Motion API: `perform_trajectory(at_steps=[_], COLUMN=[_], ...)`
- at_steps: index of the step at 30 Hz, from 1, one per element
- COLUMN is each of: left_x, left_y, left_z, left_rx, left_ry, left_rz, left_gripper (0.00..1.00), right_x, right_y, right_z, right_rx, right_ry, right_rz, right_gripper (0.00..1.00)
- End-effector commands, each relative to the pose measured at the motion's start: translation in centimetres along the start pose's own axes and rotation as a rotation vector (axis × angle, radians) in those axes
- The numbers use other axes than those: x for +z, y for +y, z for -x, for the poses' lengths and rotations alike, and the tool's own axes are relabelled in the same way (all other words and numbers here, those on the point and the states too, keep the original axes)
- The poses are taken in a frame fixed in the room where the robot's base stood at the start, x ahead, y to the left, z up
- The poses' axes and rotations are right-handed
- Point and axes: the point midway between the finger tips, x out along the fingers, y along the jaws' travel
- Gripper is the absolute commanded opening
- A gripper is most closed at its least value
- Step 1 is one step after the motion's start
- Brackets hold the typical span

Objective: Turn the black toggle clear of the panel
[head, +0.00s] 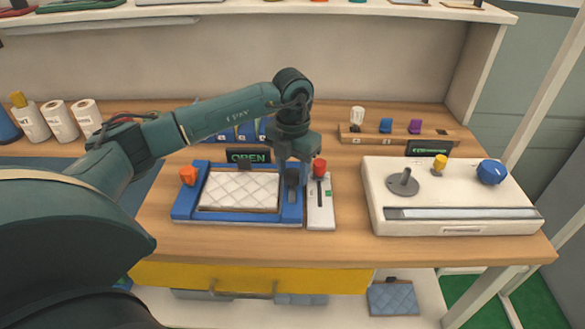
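A black toggle (292,178) sits on the right side of the blue frame (185,213), beside the white quilted panel (240,190) lying in it. An orange toggle (188,175) stands at the frame's left rear corner. My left gripper (291,160) points down directly over the black toggle and hides its upper part. I cannot tell whether the fingers touch the toggle or how far apart they are. My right gripper is not in view.
Close right of the toggle is a white slider unit with a red knob (320,167). A sign reading OPEN (248,156) stands behind the frame. A white machine with a blue knob (491,172) is at the right. White rolls (60,121) stand at the left.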

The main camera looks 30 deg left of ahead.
Motion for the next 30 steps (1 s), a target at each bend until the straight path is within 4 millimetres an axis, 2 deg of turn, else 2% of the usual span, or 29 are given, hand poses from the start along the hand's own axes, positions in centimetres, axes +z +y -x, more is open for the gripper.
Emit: perform_trajectory(at_steps=[3,10,14,17,25,30], left_x=[0.0,0.0,0.1,0.1,0.1,0.1], left_y=[0.0,0.0,0.0,0.0,0.0,0.0], left_z=[0.0,0.1,1.1,2.8,8.9,11.7], left_rx=[0.0,0.0,0.0,0.0,-0.001,-0.001], left_ry=[0.001,0.001,-0.002,-0.005,-0.005,-0.003], left_rz=[-0.001,-0.002,-0.002,-0.002,-0.002,-0.001], left_gripper=[0.52,0.52,0.52,0.52,0.52,0.52], right_x=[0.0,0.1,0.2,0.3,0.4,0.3], right_y=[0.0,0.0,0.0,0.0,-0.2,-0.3], right_z=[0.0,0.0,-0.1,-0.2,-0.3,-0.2], right_rx=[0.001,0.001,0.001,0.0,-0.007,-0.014], right_ry=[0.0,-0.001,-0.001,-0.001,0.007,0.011], right_rz=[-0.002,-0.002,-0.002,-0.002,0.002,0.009], right_gripper=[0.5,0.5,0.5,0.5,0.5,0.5])
